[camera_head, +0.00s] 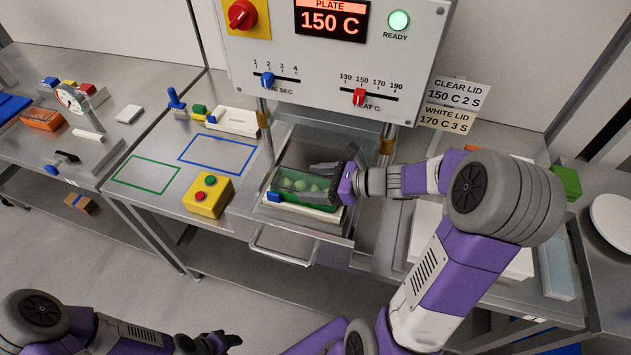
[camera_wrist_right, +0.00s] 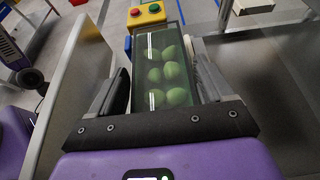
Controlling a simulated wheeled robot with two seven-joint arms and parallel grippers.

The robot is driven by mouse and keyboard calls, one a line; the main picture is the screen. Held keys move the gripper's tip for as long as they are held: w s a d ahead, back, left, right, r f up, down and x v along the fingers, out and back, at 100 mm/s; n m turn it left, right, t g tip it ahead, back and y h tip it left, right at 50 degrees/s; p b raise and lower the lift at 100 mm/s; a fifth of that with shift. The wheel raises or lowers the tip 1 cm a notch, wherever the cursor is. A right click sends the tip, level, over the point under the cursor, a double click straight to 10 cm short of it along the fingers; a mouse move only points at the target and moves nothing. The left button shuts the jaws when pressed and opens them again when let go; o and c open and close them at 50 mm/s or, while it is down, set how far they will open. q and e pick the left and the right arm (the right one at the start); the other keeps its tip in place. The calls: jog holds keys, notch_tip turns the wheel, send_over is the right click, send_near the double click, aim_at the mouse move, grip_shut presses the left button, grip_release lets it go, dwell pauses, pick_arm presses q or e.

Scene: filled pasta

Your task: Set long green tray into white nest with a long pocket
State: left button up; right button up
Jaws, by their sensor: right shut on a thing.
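The long green tray (camera_head: 302,186) holds several round green pieces and lies lengthwise at the white nest in the pulled-out drawer under the sealing machine. My right gripper (camera_head: 334,183) is shut on the tray from its right side. In the right wrist view the tray (camera_wrist_right: 163,100) sits between the two dark fingers (camera_wrist_right: 162,98). The white nest (camera_head: 300,209) shows as a pale edge below the tray, with a blue block (camera_head: 273,196) at its left. I cannot tell whether the tray is fully seated in the pocket. My left gripper (camera_head: 217,343) is low at the bottom, away from the bench; its jaws are unclear.
The drawer handle (camera_head: 280,250) sticks out in front. A yellow button box (camera_head: 208,195) stands left of the drawer. Green and blue outlined areas (camera_head: 217,154) on the bench are empty. The machine panel (camera_head: 330,60) hangs above the drawer.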

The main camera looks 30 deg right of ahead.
jog(key=o, duration=1.2)
jog(key=p+v, duration=0.1)
jog(key=v, duration=0.6)
jog(key=shift+s+d+r+p, duration=0.15)
jog(key=shift+s+d+p, duration=0.05)
jog(key=shift+p, duration=0.15)
